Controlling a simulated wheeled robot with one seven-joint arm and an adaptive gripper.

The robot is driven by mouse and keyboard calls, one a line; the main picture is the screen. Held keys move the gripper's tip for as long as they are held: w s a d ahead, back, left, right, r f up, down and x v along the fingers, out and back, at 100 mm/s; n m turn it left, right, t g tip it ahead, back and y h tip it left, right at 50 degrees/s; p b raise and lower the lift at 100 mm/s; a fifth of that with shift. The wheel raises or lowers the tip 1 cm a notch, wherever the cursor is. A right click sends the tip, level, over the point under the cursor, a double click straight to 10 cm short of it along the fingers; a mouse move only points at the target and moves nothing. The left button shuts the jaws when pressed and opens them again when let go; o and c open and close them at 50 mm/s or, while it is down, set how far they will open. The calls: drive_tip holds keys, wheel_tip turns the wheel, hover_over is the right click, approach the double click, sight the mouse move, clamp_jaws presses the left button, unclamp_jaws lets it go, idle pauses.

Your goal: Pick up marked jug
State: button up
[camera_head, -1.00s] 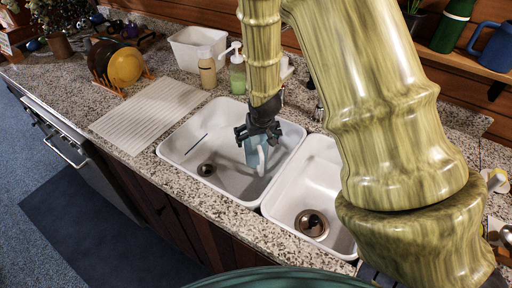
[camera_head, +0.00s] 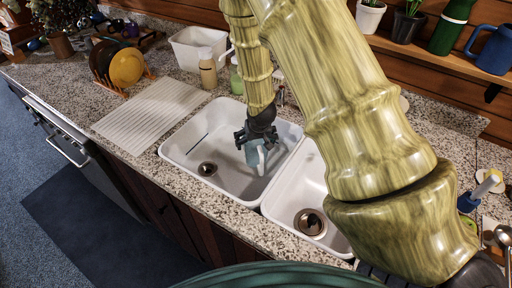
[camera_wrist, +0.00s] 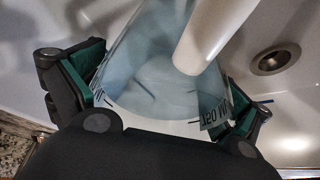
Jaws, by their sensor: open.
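The marked jug (camera_head: 254,153) is a pale blue see-through vessel with a white handle, inside the left basin of the sink. In the wrist view the jug (camera_wrist: 150,75) fills the space between the fingers, with dark print and marks on its wall and the white handle (camera_wrist: 215,35) crossing above it. My gripper (camera_head: 256,137) is above and around the jug in the basin. In the wrist view my gripper (camera_wrist: 165,100) has its green-padded fingers on either side of the jug, open. Whether a pad touches the jug I cannot tell.
The white double sink (camera_head: 185,150) has walls close around my gripper, with a divider on its right. A ribbed drainboard (camera_head: 150,112) lies left. Soap bottles (camera_head: 208,72) and a white tub (camera_head: 195,45) stand behind. A blue mug (camera_head: 492,48) sits on the shelf.

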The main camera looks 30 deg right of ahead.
drive_tip(key=shift+s, duration=0.15)
drive_tip(key=c, duration=1.7)
drive_tip(key=shift+r, duration=0.15)
drive_tip(key=shift+c, duration=0.2)
